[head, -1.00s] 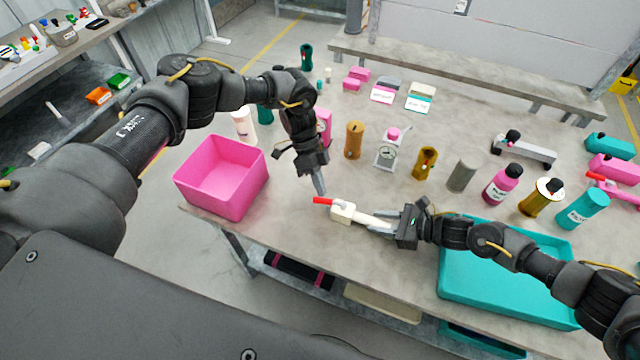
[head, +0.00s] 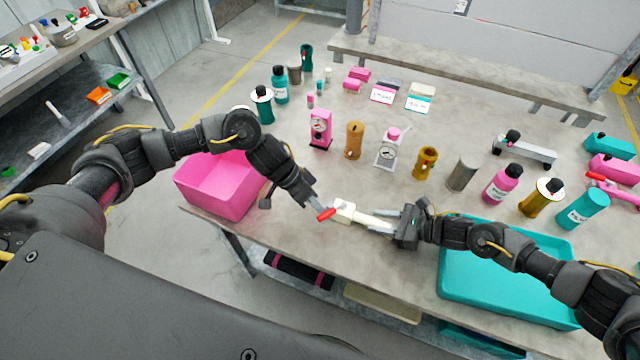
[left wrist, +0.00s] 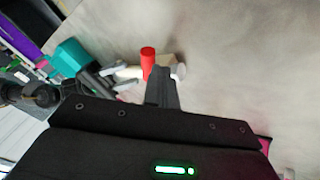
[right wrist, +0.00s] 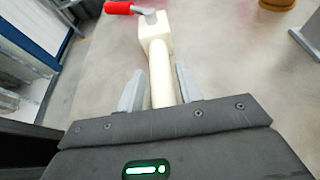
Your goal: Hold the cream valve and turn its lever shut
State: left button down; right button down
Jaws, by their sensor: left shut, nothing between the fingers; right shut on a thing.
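The cream valve (head: 343,209) has a block body, a pale stem and a red-ended lever (head: 326,214). My right gripper (head: 388,218) is shut on its stem near the table's front edge. The right wrist view shows the stem (right wrist: 160,75) between the two fingers and the red lever (right wrist: 118,8) pointing left from the block. My left gripper (head: 314,204) is shut and empty, its fingertips right beside the red lever. In the left wrist view the red lever end (left wrist: 148,62) stands just past the closed fingers (left wrist: 162,88); contact cannot be told.
A pink bin (head: 215,190) stands at left, partly behind my left arm. A teal tray (head: 455,290) lies at right, under my right arm. Bottles, cups and small pump-like devices stand in a row behind the valve. The table between them and the valve is clear.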

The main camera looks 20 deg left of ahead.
aim_at(320, 219)
pick_arm(q)
jog(key=s+n, duration=0.1)
jog(key=d+n+t, duration=0.1)
jog(key=shift+s+d+n+t, duration=0.1)
jog(key=shift+s+n+t, duration=0.2)
jog(key=shift+s+n, duration=0.1)
jog(key=shift+s+d+n+t+y, duration=0.4)
jog(key=shift+d+n+t, duration=0.1)
jog(key=shift+n, duration=0.4)
jog(key=shift+s+d, duration=0.2)
jog(key=shift+d, duration=0.2)
jog(key=shift+a, duration=0.4)
jog(key=a, duration=0.3)
jog(key=shift+w+r, duration=0.15)
jog(key=shift+r, duration=0.2)
jog(key=v, duration=1)
jog(key=shift+s, duration=0.3)
jog(key=shift+d, duration=0.1)
